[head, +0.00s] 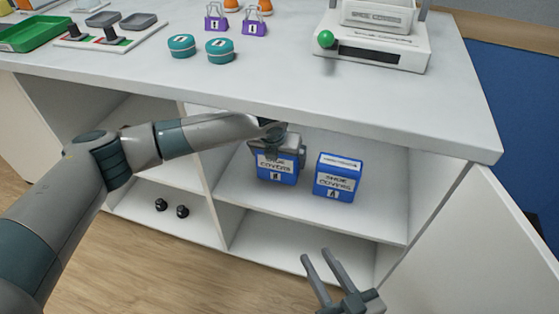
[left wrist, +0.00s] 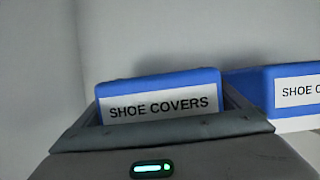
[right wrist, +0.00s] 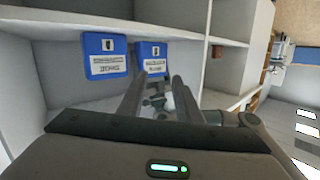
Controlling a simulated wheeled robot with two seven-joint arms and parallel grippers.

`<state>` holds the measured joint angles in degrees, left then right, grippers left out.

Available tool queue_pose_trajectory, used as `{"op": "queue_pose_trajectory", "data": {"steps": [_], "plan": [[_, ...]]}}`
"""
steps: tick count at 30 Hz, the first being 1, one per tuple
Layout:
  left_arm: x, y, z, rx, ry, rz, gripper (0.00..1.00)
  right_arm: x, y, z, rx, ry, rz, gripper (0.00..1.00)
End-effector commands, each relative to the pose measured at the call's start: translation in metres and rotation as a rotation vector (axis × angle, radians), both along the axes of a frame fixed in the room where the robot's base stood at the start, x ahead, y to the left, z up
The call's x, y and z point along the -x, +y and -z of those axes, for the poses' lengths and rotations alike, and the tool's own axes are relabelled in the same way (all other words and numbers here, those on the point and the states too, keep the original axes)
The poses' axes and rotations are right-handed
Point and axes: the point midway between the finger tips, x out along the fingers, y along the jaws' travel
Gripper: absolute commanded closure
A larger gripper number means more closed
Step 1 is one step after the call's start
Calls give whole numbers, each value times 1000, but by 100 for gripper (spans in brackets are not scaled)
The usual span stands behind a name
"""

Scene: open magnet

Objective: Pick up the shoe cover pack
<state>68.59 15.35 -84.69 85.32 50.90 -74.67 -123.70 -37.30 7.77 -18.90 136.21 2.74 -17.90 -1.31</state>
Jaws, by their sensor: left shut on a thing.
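Two blue shoe cover packs with white labels stand on the cabinet's upper inner shelf. The left pack (head: 277,170) is between the fingers of my left gripper (head: 278,143), which is shut on it from the front and above. In the left wrist view this pack (left wrist: 160,100) fills the space between the fingers, its label facing me. The other pack (head: 337,178) stands just to its right, apart from the gripper; it also shows in the left wrist view (left wrist: 295,92). My right gripper (head: 322,272) is open and empty, low in front of the cabinet.
The white counter top (head: 300,100) overhangs the shelf. On it are teal round tins (head: 219,50), purple clips (head: 254,24), a white device (head: 375,40) and a green tray (head: 35,34). Two small black objects (head: 172,208) lie on a lower shelf. An open door (head: 480,250) stands at right.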

Motion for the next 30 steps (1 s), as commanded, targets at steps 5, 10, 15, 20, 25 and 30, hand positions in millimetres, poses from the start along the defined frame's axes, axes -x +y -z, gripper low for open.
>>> {"op": "queue_pose_trajectory", "data": {"steps": [5, 10, 15, 20, 25, 30], "plan": [[5, 2, -22, 0, 1, 2, 38, 3, -5, 16, 29, 99, 0, 69], [37, 11, -21, 0, 1, 3, 38, 9, -10, 32, 55, 192, -2, 69], [75, 22, -22, 0, 1, 4, 38, 17, -17, 49, 83, 298, -3, 69], [112, 32, -21, 0, 1, 4, 38, 27, -23, 63, 108, 392, -4, 69], [144, 41, -21, 0, 1, 3, 38, 37, -28, 75, 126, 471, -5, 69], [164, 47, -20, 1, 0, 1, 38, 43, -31, 82, 138, 520, -6, 69]]}}
